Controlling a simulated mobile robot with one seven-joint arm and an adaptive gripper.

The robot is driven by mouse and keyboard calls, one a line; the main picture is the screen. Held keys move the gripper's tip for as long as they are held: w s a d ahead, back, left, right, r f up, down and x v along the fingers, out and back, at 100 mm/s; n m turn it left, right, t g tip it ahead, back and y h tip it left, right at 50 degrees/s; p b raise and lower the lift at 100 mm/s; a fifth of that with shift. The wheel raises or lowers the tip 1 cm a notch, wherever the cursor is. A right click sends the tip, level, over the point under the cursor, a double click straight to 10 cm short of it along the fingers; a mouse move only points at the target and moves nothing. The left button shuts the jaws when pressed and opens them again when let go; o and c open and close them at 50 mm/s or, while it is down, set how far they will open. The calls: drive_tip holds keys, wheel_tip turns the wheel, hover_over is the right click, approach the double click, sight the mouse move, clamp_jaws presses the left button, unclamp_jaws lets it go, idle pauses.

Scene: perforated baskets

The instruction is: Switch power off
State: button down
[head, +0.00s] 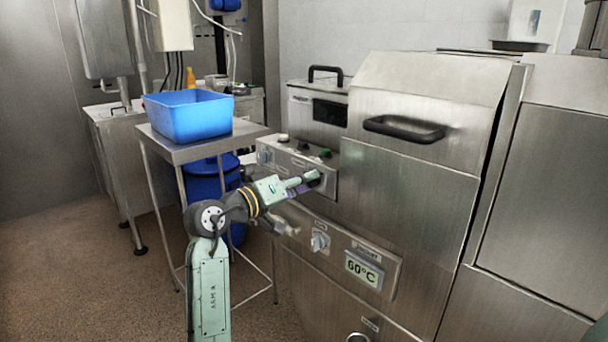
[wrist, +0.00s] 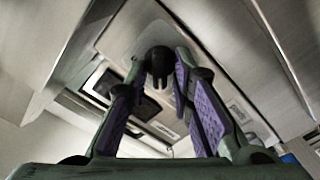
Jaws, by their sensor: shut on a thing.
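A steel machine has a sloping control panel (head: 293,160) with a knob (head: 265,157) at its left and small buttons on top, one of them green (head: 325,153). My gripper (head: 314,179) is at the right part of this panel. In the wrist view, a black knob (wrist: 158,62) stands between the purple-padded fingers of my gripper (wrist: 160,72), which is shut on it. In the head view my gripper hides this black knob. The knob's marking cannot be read.
Below is a second panel with a knob (head: 319,241) and a 60°C display (head: 363,270). A large hood with a black handle (head: 403,129) rises at the right. A blue basin (head: 188,115) stands on a steel table (head: 183,150) at the left, close to my arm.

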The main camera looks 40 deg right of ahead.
drive_tip(key=shift+n, duration=0.3)
drive_tip(key=c, duration=1.7)
unclamp_jaws()
drive_tip(key=shift+o, duration=0.2)
drive_tip(key=a, duration=1.2)
drive_tip(key=shift+s, duration=0.45)
